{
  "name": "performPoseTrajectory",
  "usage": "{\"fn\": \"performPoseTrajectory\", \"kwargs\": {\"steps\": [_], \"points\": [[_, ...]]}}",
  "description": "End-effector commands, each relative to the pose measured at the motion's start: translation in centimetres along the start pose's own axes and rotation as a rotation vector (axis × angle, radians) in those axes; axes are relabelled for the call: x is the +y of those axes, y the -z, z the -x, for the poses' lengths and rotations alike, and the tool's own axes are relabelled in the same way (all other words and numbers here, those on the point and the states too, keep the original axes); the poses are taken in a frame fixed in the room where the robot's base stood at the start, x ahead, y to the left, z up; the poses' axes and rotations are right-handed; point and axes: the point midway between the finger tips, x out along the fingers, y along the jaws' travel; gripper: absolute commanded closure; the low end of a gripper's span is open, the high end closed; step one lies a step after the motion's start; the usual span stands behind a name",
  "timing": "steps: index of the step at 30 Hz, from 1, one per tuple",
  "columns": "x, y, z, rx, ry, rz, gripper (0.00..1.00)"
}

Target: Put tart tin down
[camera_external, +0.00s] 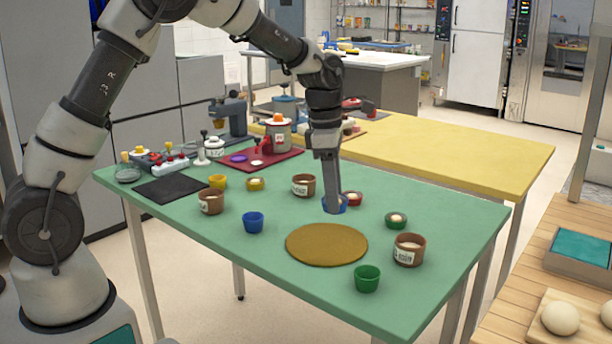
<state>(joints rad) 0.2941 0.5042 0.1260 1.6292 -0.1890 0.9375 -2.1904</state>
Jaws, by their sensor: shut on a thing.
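My gripper (332,208) points straight down over the green table and is shut on a small blue tart tin (343,207), partly hidden behind the fingers. The tin is low, at or just above the table top; I cannot tell if it touches. It is just behind a round brown mat (326,246). A red tin (354,198) with pale filling is close to its right, and a green tin (396,221) is farther right. A yellow tin (255,184) is to the left.
A black mat (168,190) and a red tray (252,164) with equipment lie at the back left. The round mat is bare.

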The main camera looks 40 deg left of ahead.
Motion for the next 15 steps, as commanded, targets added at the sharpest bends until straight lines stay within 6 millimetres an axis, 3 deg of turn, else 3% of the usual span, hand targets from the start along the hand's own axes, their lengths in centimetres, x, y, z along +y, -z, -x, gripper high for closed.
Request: {"fn": "performPoseTrajectory", "kwargs": {"steps": [7, 15], "points": [[-0.2, 0.4, -3.9, 0.003, 0.003, -0.004, 0.79], [-0.2, 0.9, -7.0, 0.002, 0.003, -0.003, 0.79]]}}
